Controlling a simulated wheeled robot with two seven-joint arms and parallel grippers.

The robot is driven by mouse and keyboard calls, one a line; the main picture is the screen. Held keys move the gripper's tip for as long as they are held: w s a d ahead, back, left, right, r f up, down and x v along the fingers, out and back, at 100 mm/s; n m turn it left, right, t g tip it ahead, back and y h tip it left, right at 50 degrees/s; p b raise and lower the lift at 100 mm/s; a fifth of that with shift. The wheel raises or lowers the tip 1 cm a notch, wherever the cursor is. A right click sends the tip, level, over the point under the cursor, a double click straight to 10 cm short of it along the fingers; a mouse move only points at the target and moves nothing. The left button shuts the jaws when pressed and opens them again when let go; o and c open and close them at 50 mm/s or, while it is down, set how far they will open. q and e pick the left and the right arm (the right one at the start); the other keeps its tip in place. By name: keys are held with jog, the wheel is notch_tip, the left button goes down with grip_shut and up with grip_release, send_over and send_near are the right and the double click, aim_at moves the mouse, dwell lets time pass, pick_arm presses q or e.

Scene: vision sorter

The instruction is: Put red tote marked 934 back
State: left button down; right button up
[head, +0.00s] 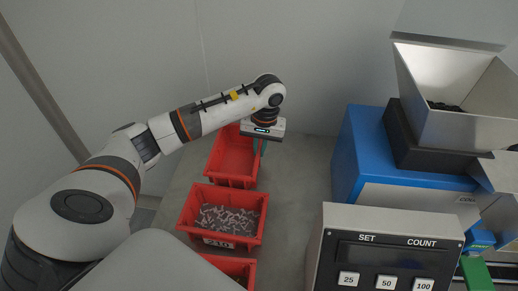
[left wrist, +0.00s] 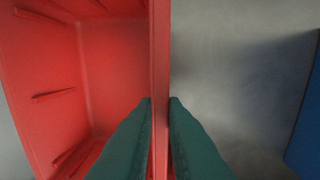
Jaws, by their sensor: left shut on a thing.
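A red tote (head: 228,160) stands farthest back in the row on the grey table; it looks empty and no number on it can be read. My left gripper (head: 261,147) is at its right side, pointing down. In the left wrist view the green fingers (left wrist: 161,105) straddle the side wall of the red tote (left wrist: 110,65) and are shut on it. I cannot tell whether this tote rests on the table or is slightly lifted. My right gripper is not in view.
A third red tote (head: 232,262) is partly hidden below. On the right stand a blue machine (head: 352,150) with a hopper (head: 450,85) and a counter box (head: 385,225). Bare table lies between.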

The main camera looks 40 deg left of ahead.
pick_arm(q)
jog(key=shift+f, duration=0.75)
jog(key=shift+f+b, duration=0.65)
jog(key=shift+b, duration=0.05)
jog(key=c, duration=1.5)
grip_release()
jog(key=shift+r+p, duration=0.55)
jog(key=shift+p, duration=0.05)
jog(key=r, duration=0.8)
jog(key=d+r+b, duration=0.1)
jog(key=r, duration=0.3)
jog(key=shift+w+r, duration=0.1)
jog(key=shift+w, duration=0.2)
jog(key=shift+d, duration=0.1)
